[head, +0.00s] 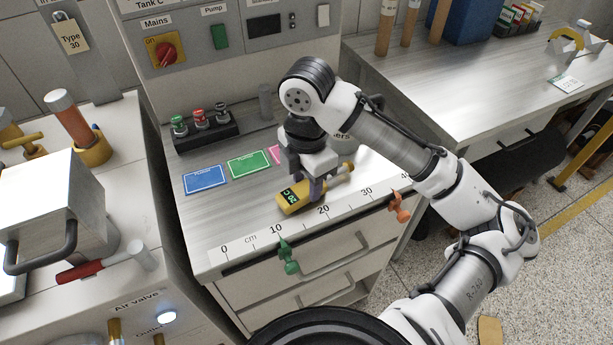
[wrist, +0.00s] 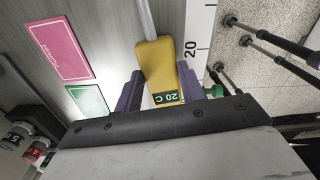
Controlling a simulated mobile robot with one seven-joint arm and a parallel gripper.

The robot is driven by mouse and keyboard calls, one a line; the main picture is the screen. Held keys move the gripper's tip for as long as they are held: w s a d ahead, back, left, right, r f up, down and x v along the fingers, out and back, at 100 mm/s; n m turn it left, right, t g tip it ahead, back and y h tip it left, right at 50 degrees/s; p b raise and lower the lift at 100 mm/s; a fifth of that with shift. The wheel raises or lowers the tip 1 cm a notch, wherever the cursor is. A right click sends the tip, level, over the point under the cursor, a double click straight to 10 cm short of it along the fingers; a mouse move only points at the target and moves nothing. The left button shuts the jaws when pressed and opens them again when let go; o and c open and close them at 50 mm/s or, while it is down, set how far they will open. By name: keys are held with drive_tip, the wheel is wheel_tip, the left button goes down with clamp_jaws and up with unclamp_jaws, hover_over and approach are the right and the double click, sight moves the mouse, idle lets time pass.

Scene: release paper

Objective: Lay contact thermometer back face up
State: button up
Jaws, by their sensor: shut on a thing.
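The contact thermometer (head: 288,204) is yellow, with a small dark display reading 20 C and a thin grey probe. It lies on the grey bench top beside the ruler strip, its display turned up. My gripper (head: 314,188) is over it and shut on its body. In the wrist view the thermometer (wrist: 158,66) sits between the two purple fingers of my gripper (wrist: 166,92), its display (wrist: 166,98) facing the camera. My gripper hides part of its body in the head view. Whether its underside touches the bench is hard to tell.
Blue (head: 205,179), green (head: 249,163) and pink (wrist: 57,48) cards lie behind the thermometer. A ruler strip (head: 262,236) runs along the bench's front edge. Green (head: 287,256) and orange (head: 399,207) clamps hang on that edge. A black block with several coloured knobs (head: 205,131) stands at the back.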

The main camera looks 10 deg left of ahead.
drive_tip(key=o, duration=1.2)
drive_tip(key=shift+r, duration=0.1)
